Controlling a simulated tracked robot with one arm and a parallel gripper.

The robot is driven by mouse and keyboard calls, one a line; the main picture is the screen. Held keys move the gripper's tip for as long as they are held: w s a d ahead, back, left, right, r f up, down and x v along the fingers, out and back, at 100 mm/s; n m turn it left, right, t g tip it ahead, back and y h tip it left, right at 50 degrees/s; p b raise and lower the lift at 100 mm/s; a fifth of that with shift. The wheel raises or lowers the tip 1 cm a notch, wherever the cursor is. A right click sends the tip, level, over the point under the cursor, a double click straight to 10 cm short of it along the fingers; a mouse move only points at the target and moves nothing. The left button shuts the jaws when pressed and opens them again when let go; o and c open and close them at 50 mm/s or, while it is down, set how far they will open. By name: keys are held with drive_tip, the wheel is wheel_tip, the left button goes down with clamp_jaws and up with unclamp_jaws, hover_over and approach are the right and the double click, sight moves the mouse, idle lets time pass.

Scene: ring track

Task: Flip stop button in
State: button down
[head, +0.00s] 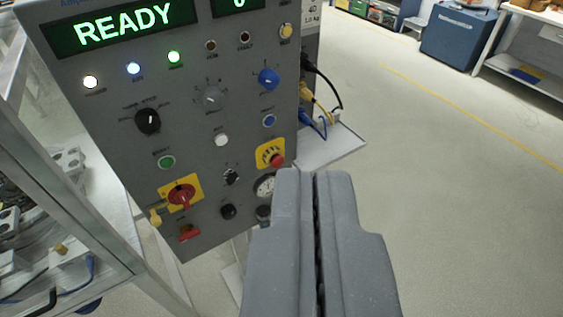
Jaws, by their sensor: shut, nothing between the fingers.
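A grey control panel (110,100) fills the upper left, tilted in the picture. A red button (277,160) on a yellow plate sits at its lower right edge; it looks like the stop button, and I cannot tell whether it is in or out. A red rotary switch (181,195) on another yellow plate is lower left. My gripper (315,173) is shut and empty. Its fingertips appear just right of and below the red button, apart from it in the picture; I cannot judge the depth. The gripper covers what lies below it.
Plugged cables (318,95) and a small white shelf (335,146) stick out at the panel's right side. A metal-framed cabinet (75,205) stands left. The floor at right is open, with a blue cabinet (460,38) far back.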

sight(278, 162)
drive_tip(key=w+a+f+n+t+b, duration=0.2)
drive_tip(key=w+f+n+b, duration=0.35)
drive_tip(key=w+f, duration=1.6)
drive_tip(key=w+d+f+h+b, duration=0.1)
drive_tip(key=w+f, duration=0.3)
drive_tip(key=f, duration=0.4)
drive_tip(key=w+d+f+n+h+b, duration=0.1)
drive_tip(key=w+f+b, duration=0.1)
drive_tip(key=f, duration=0.5)
drive_tip(key=w+d+f+n+t+h+b, duration=0.1)
drive_tip(key=w+d+f+b, duration=0.1)
drive_tip(key=w+f, duration=0.3)
wheel_tip(278, 162, down, 4)
drive_tip(key=shift+w+r, duration=0.2)
drive_tip(key=shift+w, duration=0.15)
drive_tip(key=w+a+p, duration=0.3)
drive_tip(key=w+a, duration=0.2)
drive_tip(key=w, duration=0.2)
drive_tip(key=shift+p, duration=0.3)
